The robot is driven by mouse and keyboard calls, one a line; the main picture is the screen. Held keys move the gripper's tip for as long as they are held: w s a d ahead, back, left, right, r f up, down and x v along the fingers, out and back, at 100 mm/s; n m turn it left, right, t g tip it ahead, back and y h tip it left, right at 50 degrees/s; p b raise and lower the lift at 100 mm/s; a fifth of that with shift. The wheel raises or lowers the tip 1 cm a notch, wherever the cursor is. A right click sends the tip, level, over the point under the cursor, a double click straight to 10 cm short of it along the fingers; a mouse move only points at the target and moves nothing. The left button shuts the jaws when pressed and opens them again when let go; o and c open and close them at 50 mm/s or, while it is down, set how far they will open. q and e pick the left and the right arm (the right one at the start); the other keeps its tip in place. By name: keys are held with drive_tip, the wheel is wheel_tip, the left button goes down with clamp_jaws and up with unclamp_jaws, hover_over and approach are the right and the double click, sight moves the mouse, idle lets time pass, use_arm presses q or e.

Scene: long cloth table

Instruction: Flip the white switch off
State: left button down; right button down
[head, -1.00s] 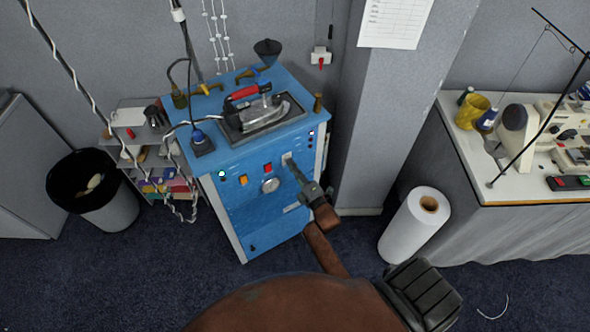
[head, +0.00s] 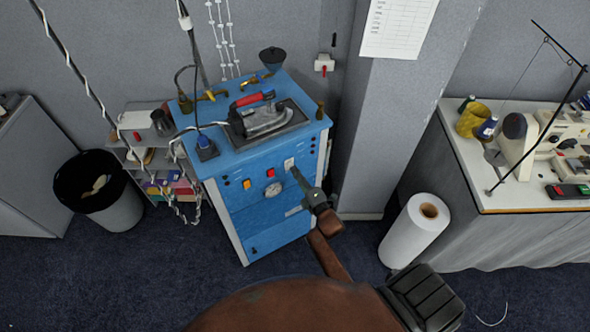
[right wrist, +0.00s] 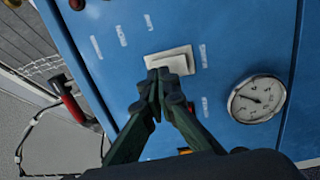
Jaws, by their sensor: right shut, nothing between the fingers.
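The white switch (head: 289,162) is on the front panel of the blue ironing cabinet (head: 255,215), near its upper right. In the right wrist view it is a pale square plate (right wrist: 172,58). My right gripper (head: 296,172) reaches up to it from the lower right. In the right wrist view its closed fingertips (right wrist: 160,80) are at the plate's lower edge and hide part of it. They look in contact or nearly so. The gripper is shut and empty. The rocker's tilt is hard to make out. My left gripper is not in view.
A red button (head: 271,173), an orange button (head: 247,184) and a round gauge (head: 273,189) sit left of the switch. An iron (head: 260,120) rests on top of the cabinet. A grey pillar (head: 375,140) and a white roll (head: 414,230) stand to the right.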

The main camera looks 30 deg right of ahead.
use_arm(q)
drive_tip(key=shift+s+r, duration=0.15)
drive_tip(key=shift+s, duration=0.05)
use_arm(e)
drive_tip(key=s+r, duration=0.1)
drive_tip(key=s, duration=1.1)
drive_tip(key=shift+r, duration=0.35)
drive_tip(key=shift+a, duration=0.1)
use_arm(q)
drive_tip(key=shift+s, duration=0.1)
